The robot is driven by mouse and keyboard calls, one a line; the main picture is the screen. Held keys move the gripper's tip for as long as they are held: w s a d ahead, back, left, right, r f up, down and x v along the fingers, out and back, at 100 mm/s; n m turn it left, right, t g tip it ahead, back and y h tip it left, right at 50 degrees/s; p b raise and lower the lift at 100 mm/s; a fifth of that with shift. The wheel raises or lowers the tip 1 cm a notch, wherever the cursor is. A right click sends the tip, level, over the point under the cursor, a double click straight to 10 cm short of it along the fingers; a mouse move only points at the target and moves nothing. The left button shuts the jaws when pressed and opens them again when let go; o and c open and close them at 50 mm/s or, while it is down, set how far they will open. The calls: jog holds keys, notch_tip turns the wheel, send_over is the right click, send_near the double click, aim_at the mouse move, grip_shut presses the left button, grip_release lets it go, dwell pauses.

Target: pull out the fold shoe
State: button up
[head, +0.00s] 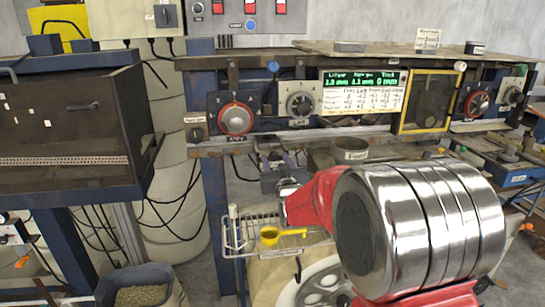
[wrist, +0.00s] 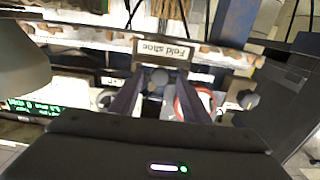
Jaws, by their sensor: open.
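The wrist view shows a plate lettered "Fold shoe" (wrist: 163,51) on the machine's front edge, just past my fingertips. My gripper (wrist: 160,80) is open, with its two dark fingers apart. A small grey knob (wrist: 158,76) shows in the gap between them, near the plate; I cannot tell if it belongs to the fold shoe or if a finger touches it. The shoe's own shape is not clear. In the head view my gripper (head: 277,158) is below the rail under the dials, small and partly hidden by my arm.
A red dial (head: 235,118), a grey dial (head: 299,104) and a lit display (head: 361,83) sit on the panel above. A "Feed" roll (head: 352,155) is to the right. A dark cabinet (head: 70,120) stands at left.

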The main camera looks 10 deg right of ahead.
aim_at(274, 157)
jog(key=shift+w, duration=1.85)
grip_shut()
